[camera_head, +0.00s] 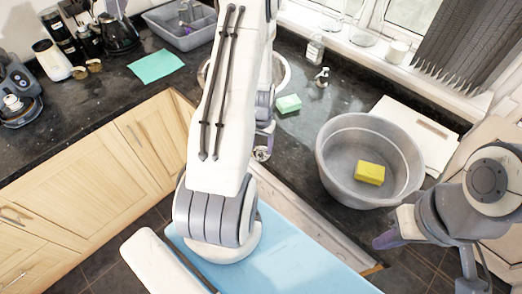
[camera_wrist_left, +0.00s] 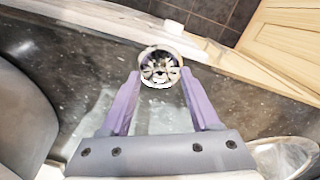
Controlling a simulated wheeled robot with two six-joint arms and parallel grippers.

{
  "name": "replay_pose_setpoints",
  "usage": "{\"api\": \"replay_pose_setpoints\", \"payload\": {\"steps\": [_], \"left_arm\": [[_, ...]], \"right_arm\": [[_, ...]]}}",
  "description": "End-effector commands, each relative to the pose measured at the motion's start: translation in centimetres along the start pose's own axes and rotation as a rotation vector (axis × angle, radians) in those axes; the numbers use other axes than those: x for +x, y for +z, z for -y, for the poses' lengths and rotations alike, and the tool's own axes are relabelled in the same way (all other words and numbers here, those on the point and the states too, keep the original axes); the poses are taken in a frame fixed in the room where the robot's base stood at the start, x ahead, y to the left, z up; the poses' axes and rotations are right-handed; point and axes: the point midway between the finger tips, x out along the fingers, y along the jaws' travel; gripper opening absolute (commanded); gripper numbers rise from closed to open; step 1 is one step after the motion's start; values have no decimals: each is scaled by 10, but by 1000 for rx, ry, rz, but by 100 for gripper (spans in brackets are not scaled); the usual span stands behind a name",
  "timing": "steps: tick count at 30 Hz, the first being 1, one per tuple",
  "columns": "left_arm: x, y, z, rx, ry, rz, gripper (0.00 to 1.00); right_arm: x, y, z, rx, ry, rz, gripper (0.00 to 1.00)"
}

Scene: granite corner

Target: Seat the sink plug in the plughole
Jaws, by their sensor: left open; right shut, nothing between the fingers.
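The shiny metal sink plug (camera_wrist_left: 160,66) lies between the tips of my left gripper in the left wrist view; whether the fingers touch it is unclear. My left gripper (camera_wrist_left: 156,76) is open. In the head view the plug (camera_head: 262,154) shows just below my left gripper (camera_head: 264,138), near the counter's front edge. The round sink (camera_head: 284,74) is behind my left arm, which hides much of it. Its rim shows at lower right in the wrist view (camera_wrist_left: 290,150). The plughole is not visible. My right gripper (camera_head: 388,239) is shut and empty, in front of the grey basin.
A grey basin (camera_head: 335,165) holding a yellow sponge (camera_head: 370,172) stands on the dark counter (camera_head: 110,95) at right. A green sponge (camera_head: 288,104) and a small bottle (camera_head: 322,77) are near the sink. A teal cloth (camera_head: 156,65) lies at left. A white board (camera_head: 425,125) lies behind the basin.

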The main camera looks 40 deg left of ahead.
Motion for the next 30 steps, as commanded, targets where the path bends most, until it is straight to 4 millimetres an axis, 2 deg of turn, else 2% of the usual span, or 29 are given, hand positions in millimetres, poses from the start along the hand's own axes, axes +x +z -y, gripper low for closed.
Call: {"api": "replay_pose_setpoints", "payload": {"steps": [9,14,25,30], "left_arm": [[5,0,0,0,0,0,62],[5,0,0,0,0,0,1],[4,0,0,0,0,-1,0],[-4,-1,0,0,-1,-3,0]], "right_arm": [[-1,0,0,0,0,0,0],[-1,0,0,0,0,0,0],[0,0,0,0,0,0,0],[4,0,0,1,0,0,0]]}}
